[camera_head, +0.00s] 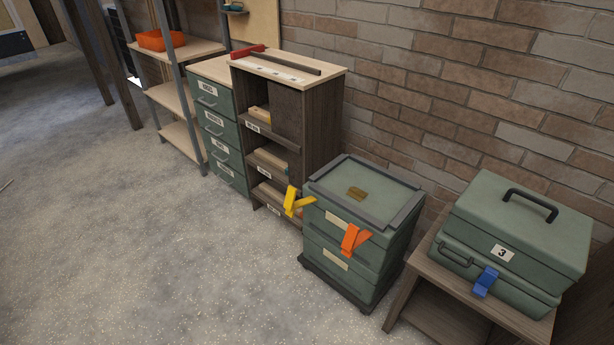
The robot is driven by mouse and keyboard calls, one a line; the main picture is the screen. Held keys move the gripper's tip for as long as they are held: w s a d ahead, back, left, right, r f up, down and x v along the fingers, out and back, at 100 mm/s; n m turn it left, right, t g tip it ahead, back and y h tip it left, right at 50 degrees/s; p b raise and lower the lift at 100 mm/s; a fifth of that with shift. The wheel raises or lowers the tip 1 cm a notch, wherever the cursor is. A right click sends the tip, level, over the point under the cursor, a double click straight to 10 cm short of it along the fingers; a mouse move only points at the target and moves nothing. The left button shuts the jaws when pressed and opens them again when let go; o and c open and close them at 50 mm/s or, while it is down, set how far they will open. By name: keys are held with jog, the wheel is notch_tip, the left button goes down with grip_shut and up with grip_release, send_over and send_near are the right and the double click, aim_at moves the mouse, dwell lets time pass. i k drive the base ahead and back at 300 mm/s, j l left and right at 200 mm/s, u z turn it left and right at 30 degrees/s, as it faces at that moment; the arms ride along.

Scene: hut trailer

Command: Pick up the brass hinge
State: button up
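The brass hinge (357,194) is a small, flat, brownish-gold piece. My gripper does not show in this view.
A green case (518,222) with a blue clip sits on a wooden stand at right. A wooden shelf unit (323,110) stands at left. A brick wall is behind. The floor (150,250) is clear.

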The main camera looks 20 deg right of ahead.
aim_at(356, 193)
jog(key=i, duration=0.8)
jog(key=i+j+z, duration=0.1)
jog(key=i+z, duration=0.3)
jog(key=i+j+z, duration=0.2)
jog(key=i+z, duration=0.2)
jog(key=i+j+z, duration=0.15)
jog(key=i, duration=0.2)
